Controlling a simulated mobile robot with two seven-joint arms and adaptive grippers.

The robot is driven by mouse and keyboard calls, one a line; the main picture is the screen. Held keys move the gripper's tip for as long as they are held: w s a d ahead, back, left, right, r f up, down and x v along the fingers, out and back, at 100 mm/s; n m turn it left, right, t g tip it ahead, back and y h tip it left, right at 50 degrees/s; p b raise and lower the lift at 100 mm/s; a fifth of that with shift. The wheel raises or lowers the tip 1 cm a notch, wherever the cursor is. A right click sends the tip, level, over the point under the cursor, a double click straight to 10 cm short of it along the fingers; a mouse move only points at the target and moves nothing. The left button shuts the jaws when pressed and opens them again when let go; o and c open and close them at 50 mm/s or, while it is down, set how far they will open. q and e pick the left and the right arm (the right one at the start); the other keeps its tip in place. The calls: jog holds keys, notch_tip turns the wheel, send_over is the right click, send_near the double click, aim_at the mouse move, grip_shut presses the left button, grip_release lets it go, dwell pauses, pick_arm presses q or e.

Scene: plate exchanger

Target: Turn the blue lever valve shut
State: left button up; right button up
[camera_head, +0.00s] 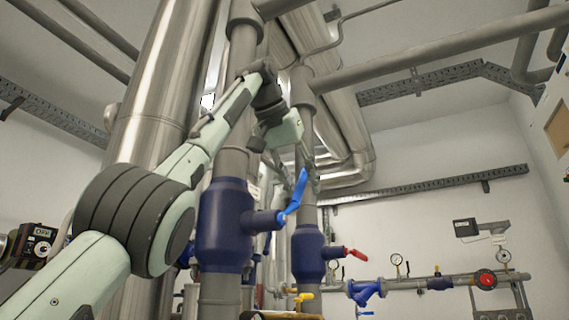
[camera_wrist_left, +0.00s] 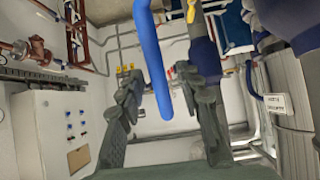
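The blue lever (camera_head: 293,197) slants up from a dark blue valve body (camera_head: 225,225) on a vertical grey pipe. My left gripper (camera_head: 302,178) points down from above, with its fingers around the lever's upper end. In the left wrist view the blue lever (camera_wrist_left: 153,60) passes between the two spread fingers of the gripper (camera_wrist_left: 163,98). Gaps show on both sides of it, so the gripper is open. I cannot tell from these views exactly how deep the lever sits between them. My right gripper is not in view.
A second dark blue valve (camera_head: 308,254) with a red lever (camera_head: 357,255) stands just right. A yellow handle (camera_head: 303,297) is below. Vertical pipes stand close behind the gripper. A thinner line with gauges and a red handwheel (camera_head: 485,279) runs along the right wall.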

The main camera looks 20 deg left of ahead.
aim_at(300, 179)
pick_arm(q)
jog(key=v, duration=0.4)
jog(key=shift+s+r, duration=0.3)
jog(key=shift+s, duration=0.3)
jog(key=shift+s+a+f, duration=0.1)
jog(key=shift+s+a, duration=0.05)
jog(key=shift+s, duration=0.3)
jog(key=s, duration=1)
jog(key=shift+s+f, duration=0.1)
jog(key=shift+c, duration=0.4)
